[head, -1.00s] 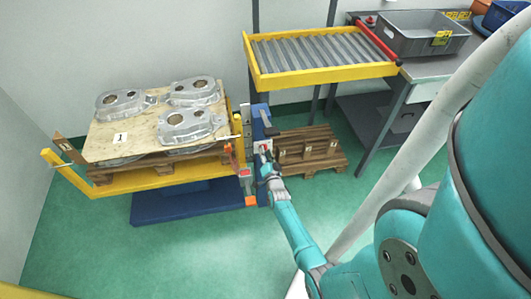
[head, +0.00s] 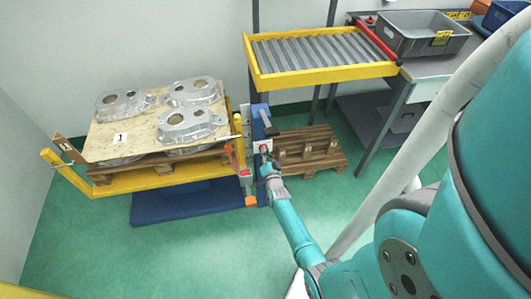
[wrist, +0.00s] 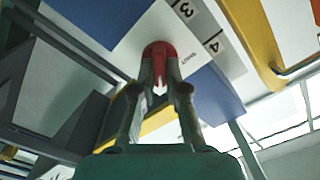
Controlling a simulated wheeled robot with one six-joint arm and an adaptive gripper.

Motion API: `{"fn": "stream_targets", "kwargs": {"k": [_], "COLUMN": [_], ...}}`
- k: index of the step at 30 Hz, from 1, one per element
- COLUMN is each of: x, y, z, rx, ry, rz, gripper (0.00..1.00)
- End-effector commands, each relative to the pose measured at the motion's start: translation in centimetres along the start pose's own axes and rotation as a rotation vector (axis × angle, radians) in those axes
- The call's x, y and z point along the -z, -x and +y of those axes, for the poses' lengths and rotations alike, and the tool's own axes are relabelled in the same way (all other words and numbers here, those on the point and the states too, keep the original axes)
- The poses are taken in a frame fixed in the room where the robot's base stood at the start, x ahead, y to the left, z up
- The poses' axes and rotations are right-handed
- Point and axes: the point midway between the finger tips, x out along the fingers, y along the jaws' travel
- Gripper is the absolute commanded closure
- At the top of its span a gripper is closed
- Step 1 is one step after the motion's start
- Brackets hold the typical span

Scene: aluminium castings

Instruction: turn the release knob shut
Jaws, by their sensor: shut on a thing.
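The release knob is red and rounded (wrist: 160,50) and sits on a white plate (wrist: 122,38) with printed "3" and "4" marks and small lettering. In the wrist view both fingers of my gripper (wrist: 160,78) close on the knob from its two sides. In the head view my gripper (head: 266,160) reaches the white plate on the blue post (head: 260,112) of the lift. The knob is mostly hidden there by my gripper. The small lettering is too blurred to read surely, so I cannot tell the knob's setting.
Left of the post, a yellow lift frame (head: 150,182) carries a pallet board (head: 103,146) with several aluminium castings (head: 190,126). A roller tray (head: 320,52) stands behind. A wooden pallet (head: 325,150) lies right of the post. Green floor in front is clear.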

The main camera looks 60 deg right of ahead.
Motion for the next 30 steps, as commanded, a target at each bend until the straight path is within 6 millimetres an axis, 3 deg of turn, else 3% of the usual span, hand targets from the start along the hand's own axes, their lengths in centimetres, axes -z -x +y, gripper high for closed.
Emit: {"fn": "stream_targets", "kwargs": {"k": [8,30], "x": [-0.03,-0.23], "y": [0.01,0.02], "z": [-0.07,-0.38], "rx": [-0.001,-0.001], "ry": [0.177,0.877], "rz": [-0.001,-0.001], "gripper": [1.00,1.00]}}
